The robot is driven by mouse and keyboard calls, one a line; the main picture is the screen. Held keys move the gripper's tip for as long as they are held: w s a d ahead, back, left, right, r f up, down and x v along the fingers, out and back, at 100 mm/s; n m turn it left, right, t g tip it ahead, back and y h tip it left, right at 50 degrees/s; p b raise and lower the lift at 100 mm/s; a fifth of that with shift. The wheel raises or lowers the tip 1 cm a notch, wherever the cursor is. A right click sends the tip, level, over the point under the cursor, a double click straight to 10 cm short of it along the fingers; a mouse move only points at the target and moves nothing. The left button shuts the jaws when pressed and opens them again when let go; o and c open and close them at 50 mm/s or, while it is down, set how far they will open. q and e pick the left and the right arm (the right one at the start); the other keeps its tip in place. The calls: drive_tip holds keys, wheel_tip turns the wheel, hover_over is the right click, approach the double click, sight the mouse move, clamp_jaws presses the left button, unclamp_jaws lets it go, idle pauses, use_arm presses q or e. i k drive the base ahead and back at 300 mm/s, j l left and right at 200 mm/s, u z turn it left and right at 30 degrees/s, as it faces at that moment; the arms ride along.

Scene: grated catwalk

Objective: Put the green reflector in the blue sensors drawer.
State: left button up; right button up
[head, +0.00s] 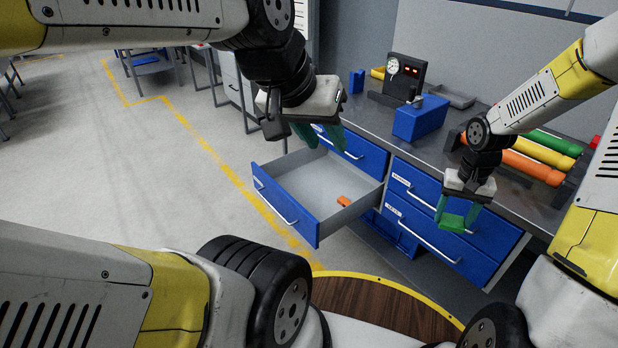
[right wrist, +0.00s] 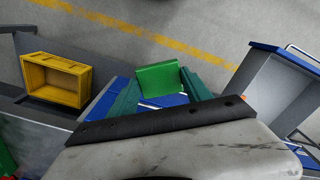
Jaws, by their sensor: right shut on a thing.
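The green reflector (head: 453,222) is a small green block held between the fingertips of my right gripper (head: 459,213), in front of the closed drawers on the right. The right wrist view shows the reflector (right wrist: 160,77) between the two dark green fingers. One blue drawer (head: 286,211) stands pulled open left of the right gripper; its grey inside holds a small orange piece (head: 343,201). Its label is not readable, so I cannot tell whether it is the sensors drawer. My left gripper (head: 318,139) hangs above the back of the open drawer; its finger gap is unclear.
Closed blue drawers (head: 440,225) sit under the grey worktop (head: 372,120). A blue box (head: 420,118), a gauge unit (head: 405,75) and coloured cylinders (head: 540,150) stand on top. A yellow bin (right wrist: 55,77) shows in the right wrist view. Open floor lies left of the drawer.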

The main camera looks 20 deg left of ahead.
sight(315, 193)
drive_tip(key=i+u, duration=0.15)
drive_tip(key=u, duration=0.25)
drive_tip(key=i+u, duration=0.1)
drive_tip(key=u, duration=0.25)
drive_tip(key=i+l+u, duration=0.1)
drive_tip(key=u, duration=0.3)
drive_tip(key=i+l+u, duration=0.1)
drive_tip(key=u, duration=0.3)
